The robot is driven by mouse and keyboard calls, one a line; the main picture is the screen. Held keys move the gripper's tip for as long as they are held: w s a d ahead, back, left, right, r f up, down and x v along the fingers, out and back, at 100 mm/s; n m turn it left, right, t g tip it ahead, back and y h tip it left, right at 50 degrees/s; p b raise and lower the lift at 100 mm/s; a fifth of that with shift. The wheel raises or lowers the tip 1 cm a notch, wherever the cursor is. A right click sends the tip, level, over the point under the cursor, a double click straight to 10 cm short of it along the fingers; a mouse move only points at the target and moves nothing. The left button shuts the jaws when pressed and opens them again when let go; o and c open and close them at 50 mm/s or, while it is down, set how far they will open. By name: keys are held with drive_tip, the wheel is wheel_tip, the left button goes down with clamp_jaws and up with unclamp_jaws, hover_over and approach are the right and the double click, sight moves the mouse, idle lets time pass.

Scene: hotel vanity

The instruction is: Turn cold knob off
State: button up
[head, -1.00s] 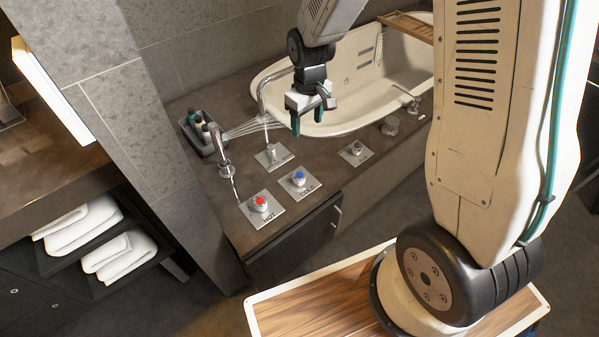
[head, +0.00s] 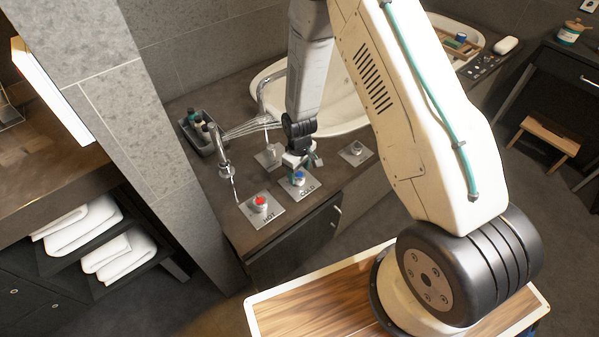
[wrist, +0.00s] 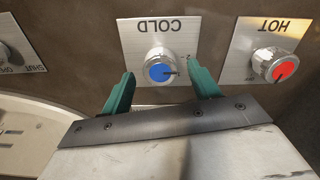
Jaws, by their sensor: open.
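The cold knob (head: 299,178) is silver with a blue cap and sits on a square metal plate marked COLD (head: 308,190). In the wrist view the blue knob (wrist: 160,67) lies between and just beyond the tips of my gripper's two green fingers. My gripper (wrist: 160,85) is open and empty, with a finger on each side of the knob; I cannot tell whether either touches it. In the head view my gripper (head: 298,170) is over the cold knob and partly hides it. A dark pointer mark on the knob points right in the wrist view.
The red hot knob (head: 260,202) is beside it on its own plate, also in the wrist view (wrist: 275,64). Another knob plate (head: 356,151) is to the right.

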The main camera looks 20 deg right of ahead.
drive_tip(key=shift+f, duration=0.6)
drive_tip(key=shift+c, duration=0.3)
drive_tip(key=c, duration=0.9)
